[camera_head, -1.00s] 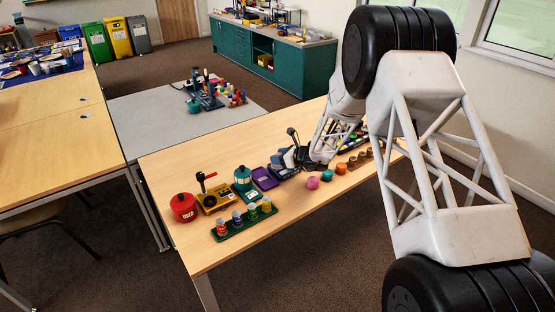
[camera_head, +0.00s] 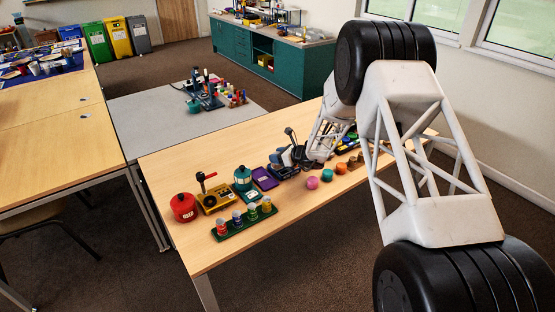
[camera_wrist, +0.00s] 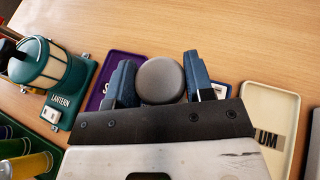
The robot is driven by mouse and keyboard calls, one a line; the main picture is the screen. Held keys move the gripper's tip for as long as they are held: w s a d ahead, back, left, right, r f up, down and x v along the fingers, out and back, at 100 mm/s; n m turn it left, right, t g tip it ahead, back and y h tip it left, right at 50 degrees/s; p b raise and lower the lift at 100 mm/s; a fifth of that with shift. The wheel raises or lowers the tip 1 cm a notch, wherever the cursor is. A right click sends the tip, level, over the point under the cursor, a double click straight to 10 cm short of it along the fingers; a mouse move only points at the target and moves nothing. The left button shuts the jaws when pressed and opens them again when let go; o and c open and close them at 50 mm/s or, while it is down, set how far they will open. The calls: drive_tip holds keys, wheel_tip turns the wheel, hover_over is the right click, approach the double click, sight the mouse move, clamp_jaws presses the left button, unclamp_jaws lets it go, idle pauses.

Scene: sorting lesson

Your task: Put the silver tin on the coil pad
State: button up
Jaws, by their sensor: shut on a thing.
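The silver tin (camera_wrist: 160,82) shows in the wrist view as a round grey disc. My gripper (camera_wrist: 158,62) is shut on it, with one blue finger on each side. The tin appears above the table beside a purple pad (camera_wrist: 98,97), whose label is mostly hidden behind my left finger. I cannot tell which pad is the coil pad, because the labels are only partly readable. In the head view my gripper (camera_head: 300,157) is over the middle of the table, just right of the purple pad (camera_head: 265,178), and the tin cannot be made out.
A green lantern (camera_wrist: 48,65) stands at left. A red tin (camera_head: 184,207) and a green rack (camera_head: 245,222) stand at the table's left end.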

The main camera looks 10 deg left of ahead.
drive_tip(key=shift+f, duration=0.85)
drive_tip(key=shift+f, duration=0.1)
drive_tip(key=o, duration=0.9)
drive_tip(key=shift+o, duration=0.2)
drive_tip(key=v, duration=1.2)
